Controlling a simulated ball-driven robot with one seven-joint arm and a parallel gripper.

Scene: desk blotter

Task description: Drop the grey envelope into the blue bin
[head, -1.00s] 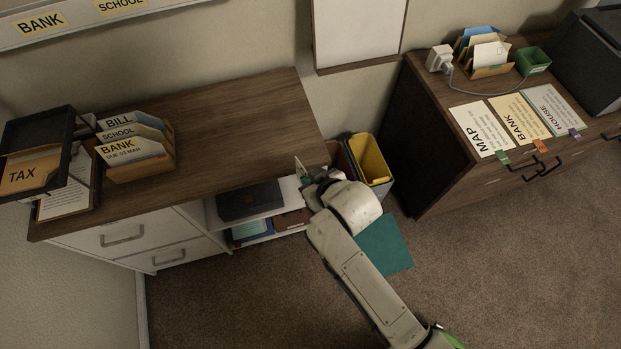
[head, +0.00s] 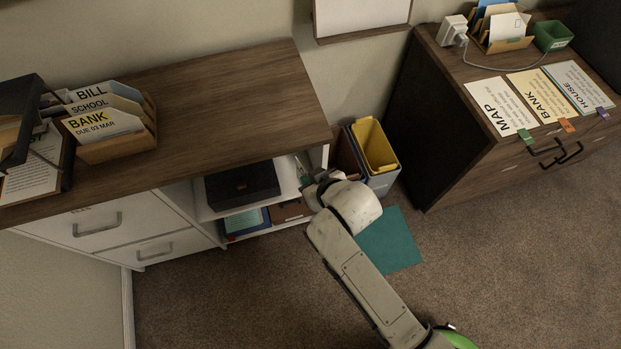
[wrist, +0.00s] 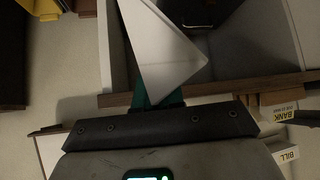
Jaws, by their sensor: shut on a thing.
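The grey envelope (wrist: 162,48) shows in the wrist view as a pale pointed sheet, gripped at its lower end. My gripper (wrist: 157,100) is shut on it with teal fingers. In the head view my gripper (head: 304,178) is at the open right end of the left cabinet's shelves, mostly hidden by my wrist; the envelope is hard to make out there.
A brown bin (head: 346,158) stands beside it, between the left cabinet (head: 220,95) and the right cabinet (head: 425,140). The shelf holds a black box (head: 242,187). A teal mat (head: 388,243) lies on the carpet, partly behind my arm. Open carpet lies to the right.

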